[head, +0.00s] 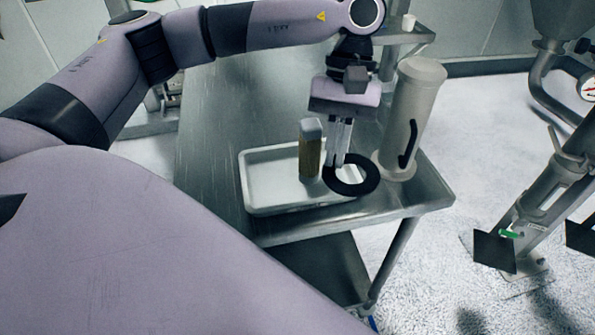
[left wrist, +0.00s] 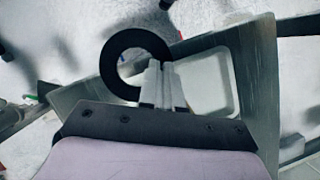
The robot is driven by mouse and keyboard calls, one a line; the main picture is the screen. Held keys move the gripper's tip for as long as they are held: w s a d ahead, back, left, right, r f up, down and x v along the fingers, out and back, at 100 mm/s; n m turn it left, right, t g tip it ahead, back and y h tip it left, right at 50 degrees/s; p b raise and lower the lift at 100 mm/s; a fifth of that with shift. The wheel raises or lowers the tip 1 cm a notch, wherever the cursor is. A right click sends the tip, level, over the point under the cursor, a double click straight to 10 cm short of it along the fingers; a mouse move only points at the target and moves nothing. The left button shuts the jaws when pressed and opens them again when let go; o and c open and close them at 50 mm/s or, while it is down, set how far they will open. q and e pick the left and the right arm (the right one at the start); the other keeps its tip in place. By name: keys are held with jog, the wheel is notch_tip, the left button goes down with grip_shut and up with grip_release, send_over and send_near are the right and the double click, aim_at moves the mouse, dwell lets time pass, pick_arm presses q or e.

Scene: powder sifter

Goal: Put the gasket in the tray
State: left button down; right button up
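The gasket, a flat black ring (head: 353,190), is at the right end of the metal tray (head: 272,178) in the head view. The left wrist view also shows the gasket (left wrist: 110,66) at the fingertips (left wrist: 158,68), overlapping the tray's edge (left wrist: 240,70). The ring appears held above the tray's right rim, partly beyond it; its exact height is hard to tell. My right gripper is not in view.
A brown container with a grey lid (head: 310,150) stands in the tray, just left of my gripper. A tall pale cylinder with a black handle (head: 415,110) stands close right. The steel table (head: 215,130) is clear left of the tray.

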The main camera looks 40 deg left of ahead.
pick_arm(q)
jog(key=n, duration=0.1)
jog(key=r+n+h, duration=0.1)
jog(key=n, duration=0.1)
jog(key=shift+a+t+b, duration=0.3)
jog(key=shift+a+b, duration=0.05)
jog(key=shift+b, duration=0.05)
jog(key=s+a+r+n+t+b, duration=0.25)
jog(key=a+r+n+t, duration=0.2)
jog(key=n, duration=0.55)
jog(key=s+a+r+n+t+b, duration=0.1)
jog(key=a+r+n+t+b, duration=0.2)
jog(key=a+n, duration=0.55)
jog(key=n+b, duration=0.3)
jog(key=b, duration=0.1)
send_near(284, 193)
jog(key=shift+w+d+r+m+g, duration=0.1)
jog(key=shift+w+d+m+g, duration=0.15)
jog(key=shift+w+d, duration=0.5)
jog(key=shift+w+a+f, duration=0.1)
jog(key=shift+w+f, duration=0.05)
jog(key=shift+f, duration=2.15)
jog(key=shift+f, duration=0.1)
